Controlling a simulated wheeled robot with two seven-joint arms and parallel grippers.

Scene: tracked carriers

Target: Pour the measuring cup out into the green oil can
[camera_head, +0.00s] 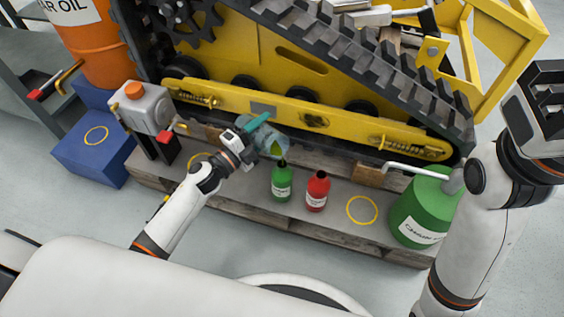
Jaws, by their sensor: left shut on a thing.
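My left gripper (246,138) is shut on the teal handle of a clear measuring cup (268,136). The cup is tilted, with green liquid showing near its low side. That side is just above the neck of a small green can (281,184) with a white label, which stands upright on the pallet. I cannot tell whether liquid is running into the neck. My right gripper (545,98) is at the upper right edge, far from the cup; its jaws are not clear.
A red bottle (317,190) stands close right of the small green can. A yellow ring (362,210) marks bare pallet (240,206). A large green can (408,210) stands at the right. The yellow tracked carrier (310,118) rises close behind.

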